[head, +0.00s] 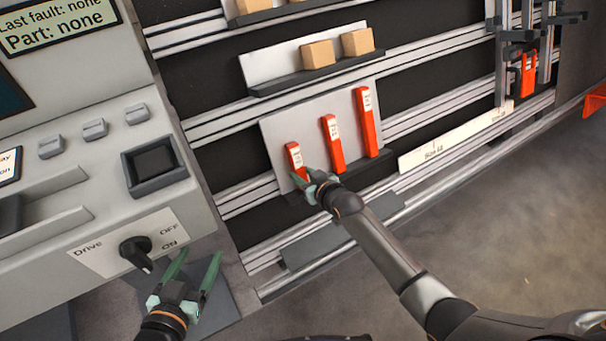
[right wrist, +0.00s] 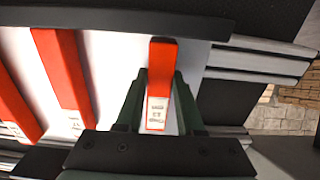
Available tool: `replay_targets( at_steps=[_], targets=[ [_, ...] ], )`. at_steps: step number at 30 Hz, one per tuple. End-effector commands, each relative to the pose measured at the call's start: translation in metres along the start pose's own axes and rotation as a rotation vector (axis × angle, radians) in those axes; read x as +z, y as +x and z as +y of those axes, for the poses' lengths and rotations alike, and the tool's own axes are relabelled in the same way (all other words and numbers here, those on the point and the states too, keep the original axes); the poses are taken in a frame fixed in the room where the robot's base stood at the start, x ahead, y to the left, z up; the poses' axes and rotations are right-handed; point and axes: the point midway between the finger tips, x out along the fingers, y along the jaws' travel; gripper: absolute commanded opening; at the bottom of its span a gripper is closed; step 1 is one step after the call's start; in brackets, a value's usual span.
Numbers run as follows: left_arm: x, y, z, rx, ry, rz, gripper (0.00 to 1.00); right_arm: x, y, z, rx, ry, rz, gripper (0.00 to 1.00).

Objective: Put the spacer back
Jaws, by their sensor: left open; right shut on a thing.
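Three red spacers with white labels stand against a pale back plate (head: 311,121). The shortest spacer (head: 294,156) is at the left end, the middle spacer (head: 334,150) and the tallest spacer (head: 369,135) are to its right. My right gripper (head: 308,182) is shut on the shortest spacer near its lower part. In the right wrist view, this spacer (right wrist: 161,78) sits between the two fingers of the gripper (right wrist: 160,100). Whether its foot touches the ledge is hidden. My left gripper (head: 195,270) is open and empty, in front of the control panel.
A dark ledge (head: 377,162) runs under the spacers. Two cardboard boxes (head: 318,54) sit on a shelf above. The grey control console (head: 60,200) with a Drive knob (head: 135,250) stands at left. Another red piece (head: 528,75) sits in the gantry at upper right.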

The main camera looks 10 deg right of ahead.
Motion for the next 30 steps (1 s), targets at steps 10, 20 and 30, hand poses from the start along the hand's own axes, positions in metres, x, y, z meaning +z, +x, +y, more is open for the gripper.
replay_targets(
  at_steps=[10, 20, 30],
  targets=[
    [0.0003, 0.0000, 0.0002, 0.001, 0.000, -0.001, 0.72, 0.0004, 0.0000, -0.0002, 0.000, 0.000, 0.002, 0.00],
    [0.0005, 0.0000, 0.0003, 0.001, 0.000, -0.001, 0.72, 0.0058, -0.0001, -0.0001, 0.000, 0.000, 0.000, 0.00],
    [0.0007, -0.0001, 0.0005, 0.001, 0.000, -0.001, 0.72, 0.0061, -0.0001, 0.0000, 0.000, 0.000, 0.000, 0.48]
  ],
)
